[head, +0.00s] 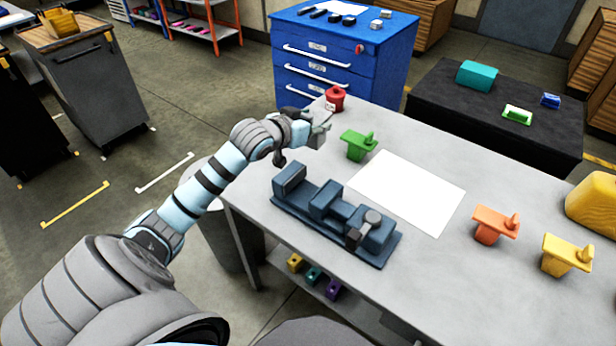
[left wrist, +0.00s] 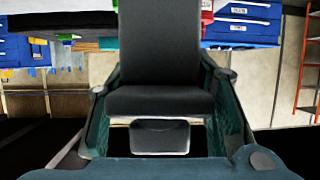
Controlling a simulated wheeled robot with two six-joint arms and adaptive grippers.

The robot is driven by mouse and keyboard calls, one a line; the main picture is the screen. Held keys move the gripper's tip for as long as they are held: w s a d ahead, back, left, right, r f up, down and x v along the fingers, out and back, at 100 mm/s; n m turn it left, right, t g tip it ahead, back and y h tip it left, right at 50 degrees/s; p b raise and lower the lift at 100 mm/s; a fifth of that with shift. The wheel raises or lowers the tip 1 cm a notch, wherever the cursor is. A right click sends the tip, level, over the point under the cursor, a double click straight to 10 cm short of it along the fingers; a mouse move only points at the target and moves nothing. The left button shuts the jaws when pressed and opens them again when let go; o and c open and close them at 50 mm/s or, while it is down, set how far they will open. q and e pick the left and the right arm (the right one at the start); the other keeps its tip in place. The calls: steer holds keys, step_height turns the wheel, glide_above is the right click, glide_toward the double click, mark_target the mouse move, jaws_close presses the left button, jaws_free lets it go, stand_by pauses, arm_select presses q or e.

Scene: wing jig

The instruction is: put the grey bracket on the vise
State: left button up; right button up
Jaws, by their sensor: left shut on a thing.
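In the left wrist view a dark, shadowed block, seemingly the bracket (left wrist: 158,50), fills the space between the teal fingers. The blue-grey vise (head: 335,215) lies along the near left edge of the workbench, apart from the bracket. Its jaws stand up with a gap between them, and a screw handle is at its right end. My right gripper is not in view.
A blue drawer cabinet (head: 340,55) stands behind. Small parts sit on the shelf below.

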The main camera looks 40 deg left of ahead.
arm_select(q)
steer(key=a+r+n+g+y+b, duration=0.1)
steer(key=a+n+g+y, duration=0.4)
steer(key=n+y, duration=0.4)
steer(key=s+d+r+n+g+y+b, duration=0.2)
steer(key=s+d+r+n+g+y, duration=0.1)
steer(key=s+d+r+n+g, duration=0.45)
steer(key=g+b, duration=0.1)
steer(key=b, duration=0.1)
glide_above(307, 195)
steer(key=shift+n, duration=0.25)
step_height(307, 195, down, 18)
steer(key=shift+d+r, duration=0.1)
steer(key=shift+r, duration=0.1)
steer(key=shift+f, duration=0.35)
steer(key=shift+f+b, duration=0.45)
steer(key=shift+f, duration=0.1)
steer(key=shift+f, duration=0.1)
steer(key=o, duration=1.6)
steer(key=shift+c, duration=0.2)
